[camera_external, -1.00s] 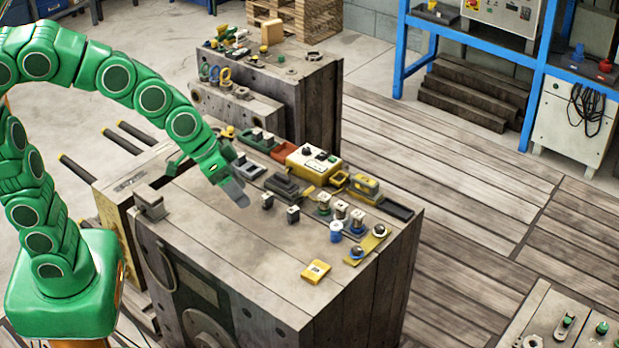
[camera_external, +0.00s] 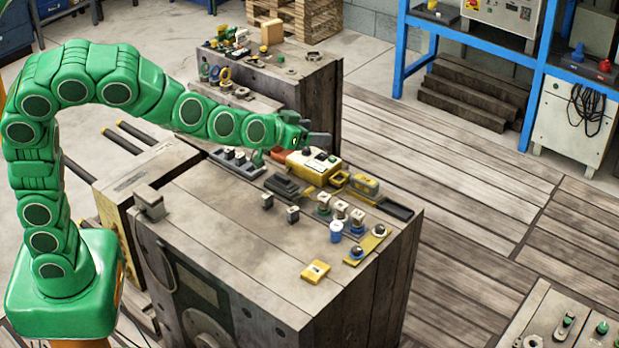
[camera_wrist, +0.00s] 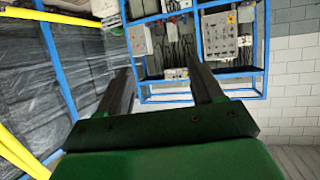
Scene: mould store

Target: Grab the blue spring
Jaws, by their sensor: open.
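A small blue ribbed piece with a pale top (camera_external: 336,231), which looks like the blue spring, stands upright on the near wooden block table (camera_external: 235,235), towards its right side. It is too small to make out coils. My gripper (camera_external: 319,141) is raised above the far edge of that table, well behind and above the blue piece, and points to the right. In the wrist view my gripper (camera_wrist: 162,80) shows two dark fingers spread apart with nothing between them. The blue piece is not in the wrist view.
Around the blue piece stand several small posts (camera_external: 341,210) and a yellow strip with dark knobs (camera_external: 368,244). A yellow block (camera_external: 316,271) lies nearer the front. A yellow control box (camera_external: 313,166) sits below my gripper. The table's left front is clear.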

